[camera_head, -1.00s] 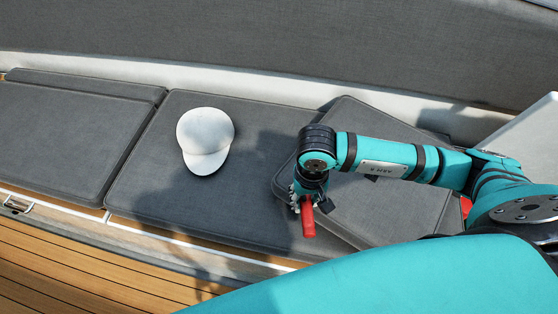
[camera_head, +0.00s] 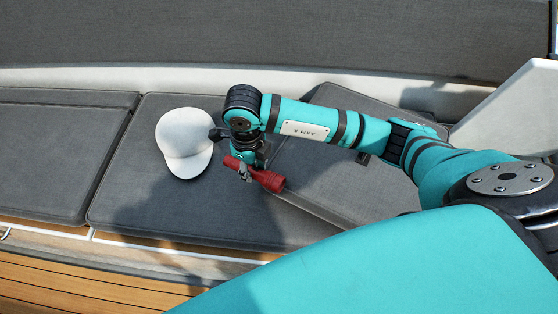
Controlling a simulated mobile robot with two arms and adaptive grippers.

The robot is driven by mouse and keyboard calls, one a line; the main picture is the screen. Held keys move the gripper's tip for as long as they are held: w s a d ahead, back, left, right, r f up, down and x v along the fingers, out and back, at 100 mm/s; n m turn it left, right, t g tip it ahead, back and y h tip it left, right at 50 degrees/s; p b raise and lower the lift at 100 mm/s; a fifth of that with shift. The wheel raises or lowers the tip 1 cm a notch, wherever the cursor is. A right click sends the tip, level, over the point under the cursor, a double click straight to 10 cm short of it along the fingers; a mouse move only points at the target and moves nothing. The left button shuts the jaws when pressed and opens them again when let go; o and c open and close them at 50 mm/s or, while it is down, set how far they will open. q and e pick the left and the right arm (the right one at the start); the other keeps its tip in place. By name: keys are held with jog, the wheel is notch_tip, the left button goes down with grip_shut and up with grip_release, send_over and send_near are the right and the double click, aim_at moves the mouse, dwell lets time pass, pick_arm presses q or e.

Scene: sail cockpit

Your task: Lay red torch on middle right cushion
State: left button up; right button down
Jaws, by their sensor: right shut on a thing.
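The red torch (camera_head: 268,180) is held in my right gripper (camera_head: 246,172), which is shut on it. The torch lies roughly sideways in the jaws, its wider head to the right. It is over the right part of the dark grey middle cushion (camera_head: 200,225), near the edge of the tilted cushion on the right. I cannot tell whether the torch touches the cushion. My left gripper is out of view.
A white cap (camera_head: 184,142) lies on the middle cushion, just left of my right gripper. Another grey cushion (camera_head: 345,195) lies at an angle on the right, partly under my arm. A further cushion (camera_head: 50,160) is at the left. The middle cushion's front left is clear.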

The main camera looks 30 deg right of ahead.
aim_at(235, 164)
jog(key=m, duration=0.2)
jog(key=w+a+m, duration=0.1)
jog(key=m, duration=0.2)
jog(key=w+a+m, duration=0.1)
jog(key=m, duration=0.1)
jog(key=shift+w+r+m+b, duration=0.2)
jog(key=shift+m+b, duration=0.1)
jog(key=shift+b, duration=0.05)
jog(key=m, duration=0.3)
jog(key=w+a+m, duration=0.1)
jog(key=m, duration=0.1)
jog(key=shift+w+r, duration=0.1)
jog(key=shift+r, duration=0.1)
jog(key=shift+m, duration=0.4)
notch_tip(235, 164, down, 5)
jog(key=shift+f, duration=2.5)
jog(key=shift+b, duration=0.35)
jog(key=c, duration=1.3)
grip_release()
jog(key=shift+f, duration=0.1)
